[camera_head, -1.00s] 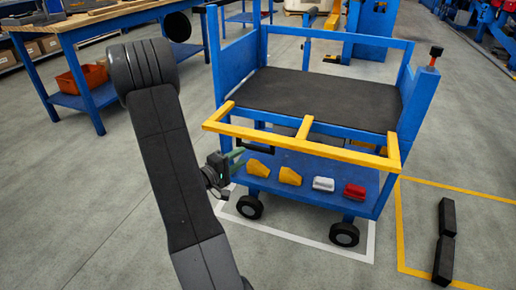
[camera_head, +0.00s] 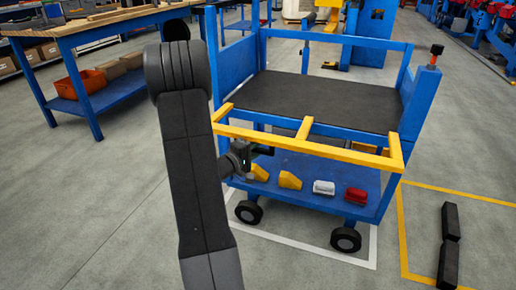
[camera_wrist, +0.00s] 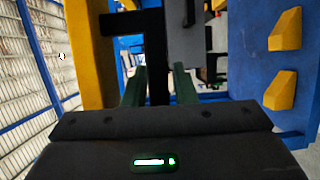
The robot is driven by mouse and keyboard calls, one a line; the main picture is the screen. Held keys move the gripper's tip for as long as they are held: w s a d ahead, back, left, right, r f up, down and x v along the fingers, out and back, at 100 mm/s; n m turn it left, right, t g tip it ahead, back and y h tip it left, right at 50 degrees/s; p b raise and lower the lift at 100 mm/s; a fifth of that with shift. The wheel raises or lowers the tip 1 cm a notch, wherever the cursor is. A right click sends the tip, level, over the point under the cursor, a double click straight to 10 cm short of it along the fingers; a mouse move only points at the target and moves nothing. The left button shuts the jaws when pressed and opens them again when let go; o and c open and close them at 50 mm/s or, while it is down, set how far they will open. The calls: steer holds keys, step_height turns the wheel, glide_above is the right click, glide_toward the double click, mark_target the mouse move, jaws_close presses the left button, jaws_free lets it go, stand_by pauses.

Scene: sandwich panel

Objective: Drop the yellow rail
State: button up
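The yellow rail (camera_head: 312,141) is a raised frame across the near side of the blue cart (camera_head: 425,95), with a middle bar running back to the deck. In the wrist view the rail (camera_wrist: 88,60) runs upright at the left. A black handle (camera_wrist: 158,60) juts from beside it. My gripper (camera_head: 258,151) is just under the rail's left part, at the handle. In the wrist view its two green fingers (camera_wrist: 160,72) stand apart, one on each side of the black bar, with gaps visible. The fingertips are hard to see in the head view.
The cart's lower shelf (camera_head: 330,175) holds two yellow wedges (camera_head: 290,180), a white-grey block (camera_head: 324,187) and a red block (camera_head: 356,195). A dark beam (camera_head: 449,245) lies on the floor at right. A workbench (camera_head: 100,30) stands at back left.

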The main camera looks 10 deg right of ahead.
mark_target(258, 140)
jaws_close()
step_height(258, 140, up, 3)
steer(key=y+p, duration=0.1)
steer(key=p, duration=0.9)
steer(key=shift+a+r+n+g, duration=0.1)
steer(key=shift+n+g, duration=0.2)
steer(key=shift+g, duration=0.1)
steer(key=shift+r+y+p, duration=0.1)
steer(key=shift+y+p, duration=0.2)
steer(key=shift+p, duration=0.45)
